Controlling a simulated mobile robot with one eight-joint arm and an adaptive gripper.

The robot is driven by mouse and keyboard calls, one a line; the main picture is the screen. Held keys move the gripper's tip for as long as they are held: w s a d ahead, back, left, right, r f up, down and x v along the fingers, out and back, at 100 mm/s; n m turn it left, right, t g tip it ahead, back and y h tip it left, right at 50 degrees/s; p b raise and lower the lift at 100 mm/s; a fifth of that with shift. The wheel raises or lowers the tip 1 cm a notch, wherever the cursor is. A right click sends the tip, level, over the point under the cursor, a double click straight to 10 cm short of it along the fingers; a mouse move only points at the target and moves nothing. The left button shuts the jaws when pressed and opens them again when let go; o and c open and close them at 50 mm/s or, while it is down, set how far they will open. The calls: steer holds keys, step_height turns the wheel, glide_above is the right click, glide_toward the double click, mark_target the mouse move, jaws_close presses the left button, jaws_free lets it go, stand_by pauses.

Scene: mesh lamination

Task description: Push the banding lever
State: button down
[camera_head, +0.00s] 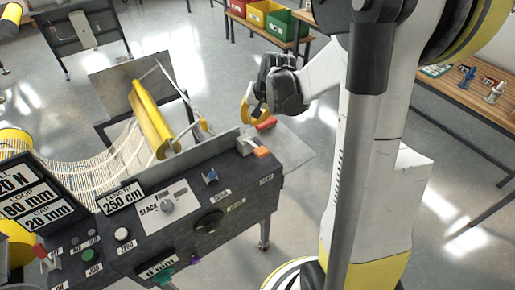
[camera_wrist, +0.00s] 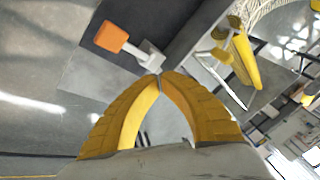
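A lever with an orange handle (camera_head: 262,152) and a pale metal arm sits at the right end of the dark control console (camera_head: 215,215); I take it for the banding lever, though the small label below it is hard to read. In the wrist view the orange handle (camera_wrist: 110,36) lies at upper left, its pale arm running to a light block (camera_wrist: 149,57). My gripper (camera_head: 246,117) is above and behind the lever. In the wrist view my gripper's (camera_wrist: 160,76) yellow fingertips meet, with nothing seen between them, close to the block; contact cannot be told.
A yellow roller (camera_head: 151,118) with mesh stands left of my gripper. The console carries a blue toggle (camera_head: 210,176) and knobs. Colored bins (camera_head: 265,14) stand behind; a wooden bench (camera_head: 470,95) is at right.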

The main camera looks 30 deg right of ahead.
mark_target(255, 147)
steer(key=f+b, duration=0.1)
steer(key=f, duration=0.1)
steer(key=s+f+b, duration=0.1)
steer(key=f+b, duration=0.1)
steer(key=f, duration=0.1)
steer(key=f+b, duration=0.2)
steer(key=shift+s+f, duration=0.15)
steer(key=shift+s, duration=0.15)
steer(key=shift+f, duration=0.1)
stand_by(1.0)
steer(key=shift+s+f+b, duration=0.1)
steer(key=shift+f+b, duration=0.2)
steer(key=shift+b, duration=0.15)
steer(key=shift+s+f+b, duration=0.2)
steer(key=shift+f+b, duration=0.55)
steer(key=shift+f, duration=0.1)
steer(key=shift+s+f+b, duration=0.2)
steer(key=shift+f+b, duration=0.5)
steer(key=shift+f, duration=0.1)
stand_by(1.3)
steer(key=shift+r, duration=0.1)
steer(key=shift+w+r+p, duration=0.2)
steer(key=shift+r+p, duration=0.55)
steer(key=shift+r, duration=0.25)
steer(key=shift+w+r+p, duration=0.2)
steer(key=shift+r+p, duration=0.55)
steer(key=shift+r, duration=0.25)
